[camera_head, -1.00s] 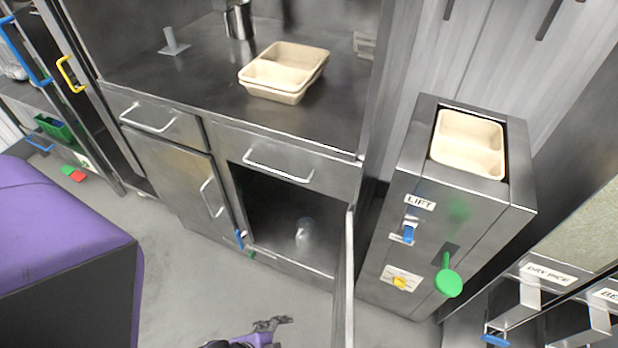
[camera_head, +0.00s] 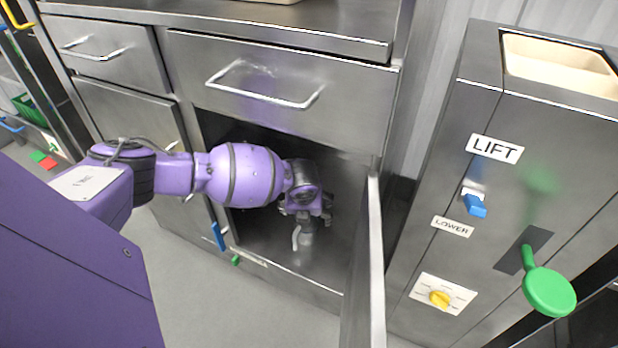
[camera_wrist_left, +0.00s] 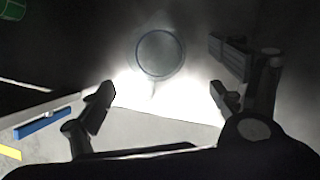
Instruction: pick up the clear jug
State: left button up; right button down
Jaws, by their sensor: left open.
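The clear jug (camera_head: 306,238) stands inside the open lower cupboard (camera_head: 270,262), partly hidden by my left gripper. In the left wrist view its round rim (camera_wrist_left: 160,53) shows from above, upper centre. My left gripper (camera_head: 307,214) has reached into the cupboard and is just over or beside the jug. In the left wrist view its fingers (camera_wrist_left: 163,92) are spread wide, with the jug beyond them and between their lines. I cannot tell if they touch it. My right gripper is not in view.
The open cupboard door (camera_head: 368,265) stands edge-on to the right of the opening. A drawer with a bar handle (camera_head: 265,85) is above it. Right of the door is a steel lift unit (camera_head: 440,190) with a green lever (camera_head: 549,291) and a blue switch (camera_head: 474,204).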

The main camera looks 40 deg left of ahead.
aim_at(303, 230)
pick_arm(q)
jog(key=b+x, duration=0.4)
jog(key=x, duration=0.3)
jog(key=shift+a+f+b, duration=0.3)
jog(key=shift+a+b, duration=0.05)
jog(key=shift+w+r, duration=0.1)
jog(key=shift+r, duration=0.05)
jog(key=c, duration=1.7)
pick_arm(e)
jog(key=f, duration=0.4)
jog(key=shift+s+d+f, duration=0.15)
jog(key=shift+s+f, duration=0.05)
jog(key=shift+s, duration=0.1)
